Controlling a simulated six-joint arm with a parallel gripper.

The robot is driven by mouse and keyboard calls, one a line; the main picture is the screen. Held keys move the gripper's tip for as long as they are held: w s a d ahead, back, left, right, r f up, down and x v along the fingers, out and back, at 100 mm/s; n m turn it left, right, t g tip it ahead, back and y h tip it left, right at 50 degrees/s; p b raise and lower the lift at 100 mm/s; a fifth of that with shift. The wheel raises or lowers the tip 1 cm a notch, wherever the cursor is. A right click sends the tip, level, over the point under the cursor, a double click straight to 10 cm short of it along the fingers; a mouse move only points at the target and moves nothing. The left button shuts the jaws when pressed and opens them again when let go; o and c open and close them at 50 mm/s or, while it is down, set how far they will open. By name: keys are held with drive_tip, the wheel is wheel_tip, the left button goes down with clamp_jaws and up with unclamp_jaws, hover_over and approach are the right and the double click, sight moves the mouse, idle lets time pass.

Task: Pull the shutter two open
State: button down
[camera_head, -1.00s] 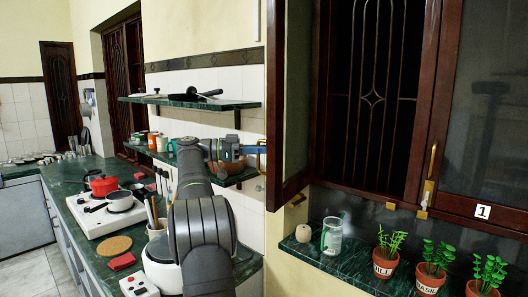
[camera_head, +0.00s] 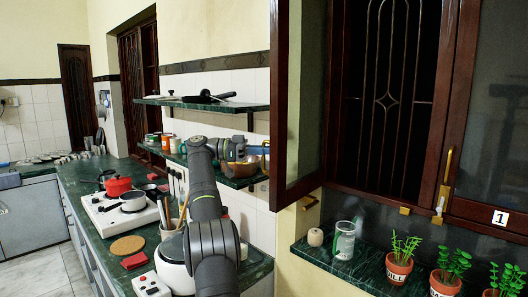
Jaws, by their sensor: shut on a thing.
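Shutter two (camera_head: 307,110) is the dark wood-framed glass panel left of the barred window. It stands swung out from the window frame, its free edge toward my arm. My gripper (camera_head: 262,149) is at that free edge, at about mid-height, coming from the left. It is shut on the shutter, but the fingertips and the gripped part are small and partly hidden by the frame. The shutter's handle does not show. The other shutter (camera_head: 490,110), with a label 1, is closed at the right and has a brass handle (camera_head: 448,165).
A green sill (camera_head: 345,262) below the window holds a glass jar (camera_head: 344,240), a small round pot (camera_head: 315,237) and potted herbs (camera_head: 399,265). Wall shelves (camera_head: 205,105) with pans and bowls are close behind my gripper. A stove (camera_head: 112,215) stands on the counter at left.

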drive_tip(key=shift+r, duration=0.1)
drive_tip(key=c, duration=1.6)
unclamp_jaws()
drive_tip(key=shift+s+d, duration=0.1)
